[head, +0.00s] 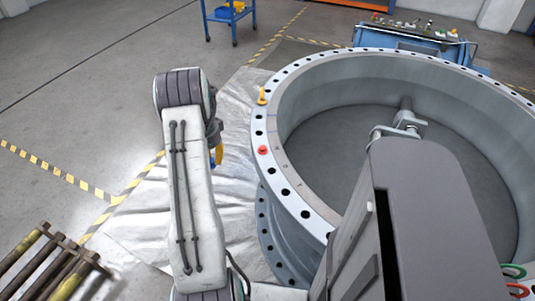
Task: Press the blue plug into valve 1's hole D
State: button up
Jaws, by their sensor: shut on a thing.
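A large grey valve body (320,205) lies with its round opening upward and many bolt holes along its pale flange. A yellow plug (262,97) stands upright on the flange's left side, and a red plug (262,150) sits lower on the same side. Small marks beside the holes are too small to read, so I cannot tell which hole is D. My gripper (216,150) is left of the flange, mostly hidden behind my white arm link; only a dark and orange part shows.
A blue bench (470,62) with small items stands behind the valve. A blue trolley (232,18) is at the back. A rack of worn bars (50,265) is at lower left. Green (513,271) and red (517,290) rings are at lower right. Floor at left is clear.

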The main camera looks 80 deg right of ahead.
aim_at(272, 167)
jog(key=s+d+r+m+b, duration=0.15)
jog(key=s+m, duration=0.35)
jog(key=s, duration=0.5)
jog(key=s+d+r+m+b, duration=0.1)
jog(key=s+d+r+m, duration=0.2)
jog(key=s, duration=0.6)
jog(key=shift+m, duration=0.8)
jog(key=shift+s+f+b, duration=0.2)
jog(key=shift+f+b, duration=1.95)
jog(key=shift+f, duration=1.35)
jog(key=shift+f+b, duration=0.35)
jog(key=shift+f, duration=1)
jog(key=o, duration=1.4)
jog(key=shift+r, duration=0.1)
jog(key=shift+o, duration=0.2)
jog(key=shift+r, duration=0.2)
jog(key=shift+r+p, duration=2.45)
jog(key=shift+r, duration=0.4)
